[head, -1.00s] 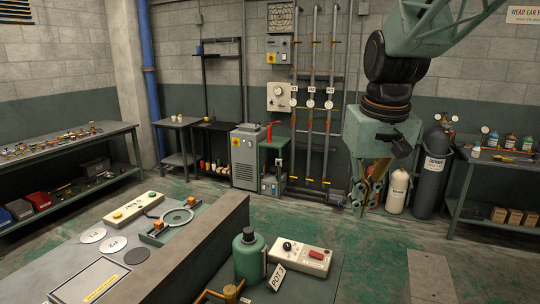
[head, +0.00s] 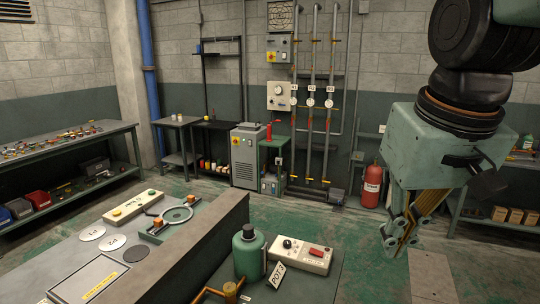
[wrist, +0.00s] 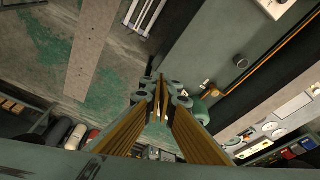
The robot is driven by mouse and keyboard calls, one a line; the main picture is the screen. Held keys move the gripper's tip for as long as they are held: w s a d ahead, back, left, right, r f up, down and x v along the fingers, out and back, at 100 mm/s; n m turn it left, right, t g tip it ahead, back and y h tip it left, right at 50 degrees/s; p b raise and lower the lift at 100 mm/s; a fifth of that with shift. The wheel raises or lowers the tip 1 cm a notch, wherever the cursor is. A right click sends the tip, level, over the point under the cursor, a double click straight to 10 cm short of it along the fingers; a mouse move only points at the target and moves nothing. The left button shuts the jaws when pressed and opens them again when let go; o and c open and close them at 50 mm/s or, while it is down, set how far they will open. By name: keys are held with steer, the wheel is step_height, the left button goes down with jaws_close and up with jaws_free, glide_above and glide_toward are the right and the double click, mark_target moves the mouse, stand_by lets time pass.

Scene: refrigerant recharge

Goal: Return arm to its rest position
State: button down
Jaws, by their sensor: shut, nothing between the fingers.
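My gripper (head: 392,243) hangs in the right part of the head view, fingers pointing down, close to the camera and clear of the bench. In the wrist view its two fingers (wrist: 162,88) meet at their tips, shut with nothing between them. The wrist view looks down past the fingertips onto the floor and the bench side. The upper part of my arm runs out of the head view at the top right.
A green bottle (head: 249,254) and a white control box (head: 301,256) stand on the near bench, left of my gripper. A red extinguisher (head: 372,186) stands by the back wall. A shelf table (head: 500,214) is at the right. Green floor (head: 330,222) lies open between.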

steer(key=s+f+b, duration=0.1)
steer(key=s+f, duration=0.2)
steer(key=s, duration=1.1)
steer(key=shift+f+t, duration=0.15)
steer(key=shift+t, duration=0.25)
steer(key=c, duration=3.5)
jaws_free()
steer(key=shift+w, duration=0.1)
